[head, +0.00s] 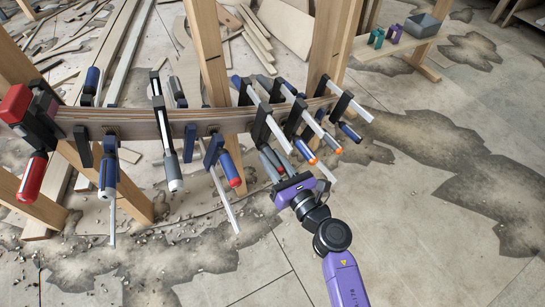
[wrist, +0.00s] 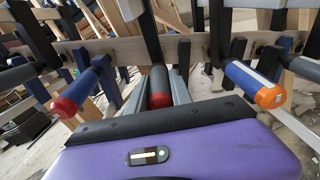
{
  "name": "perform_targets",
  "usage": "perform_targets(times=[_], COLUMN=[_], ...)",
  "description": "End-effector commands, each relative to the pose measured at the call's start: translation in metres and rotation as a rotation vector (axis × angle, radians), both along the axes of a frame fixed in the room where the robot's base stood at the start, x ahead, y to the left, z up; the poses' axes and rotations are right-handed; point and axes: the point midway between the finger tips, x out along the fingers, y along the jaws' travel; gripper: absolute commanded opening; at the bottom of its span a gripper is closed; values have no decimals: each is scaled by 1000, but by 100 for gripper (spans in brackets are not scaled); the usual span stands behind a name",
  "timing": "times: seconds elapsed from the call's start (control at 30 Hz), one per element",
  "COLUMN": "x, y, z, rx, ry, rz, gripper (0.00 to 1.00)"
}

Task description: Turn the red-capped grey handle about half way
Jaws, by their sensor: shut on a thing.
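The red-capped grey handle (wrist: 159,85) is in the middle of the wrist view, its red cap toward my palm. My gripper (wrist: 160,86) is shut on it, with one finger along each side. In the head view my gripper (head: 271,160) reaches up to the clamp row from below right. The held handle is mostly hidden there by my fingers. How far the handle has turned cannot be told.
A blue handle with a red cap (wrist: 76,92) is close on the left, and a blue handle with an orange cap (wrist: 254,84) on the right. More clamps line the curved wooden stringer (head: 135,122). Wooden posts (head: 208,55) stand behind. The floor at lower right is open.

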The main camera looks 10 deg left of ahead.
Motion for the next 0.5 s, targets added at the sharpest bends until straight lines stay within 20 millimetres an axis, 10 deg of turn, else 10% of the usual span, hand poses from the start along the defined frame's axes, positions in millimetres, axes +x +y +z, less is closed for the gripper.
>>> perform_targets(times=[0.5], x=[1], y=[-1], z=[1], rx=[388], ry=[283], rz=[74], gripper=[0])
